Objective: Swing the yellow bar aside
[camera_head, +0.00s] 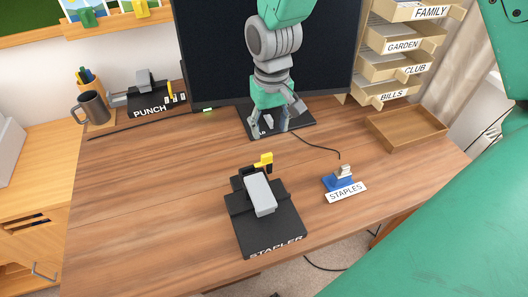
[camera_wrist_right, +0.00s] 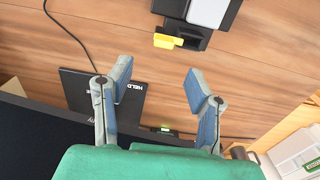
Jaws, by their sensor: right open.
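A yellow bar (camera_head: 264,161) sticks out at the back end of the black stapler (camera_head: 268,230), which has a grey top arm. The bar also shows at the top of the right wrist view (camera_wrist_right: 168,41), beside the stapler's dark body. My right gripper (camera_head: 268,134) is behind the stapler, pointing down toward the desk. In the right wrist view its two fingers (camera_wrist_right: 158,72) are spread with nothing between them, apart from the bar. A second, smaller yellow piece (camera_head: 170,93) is on the black punch (camera_head: 146,95) at the back left. My left gripper is not in view.
A black pad (camera_head: 298,118) lies beneath my right gripper, before the dark monitor (camera_head: 215,60). A blue staples holder (camera_head: 338,182) stands right of the stapler. A wooden tray (camera_head: 408,128) is at the right, a mug (camera_head: 91,107) at the left. The desk's left-middle is clear.

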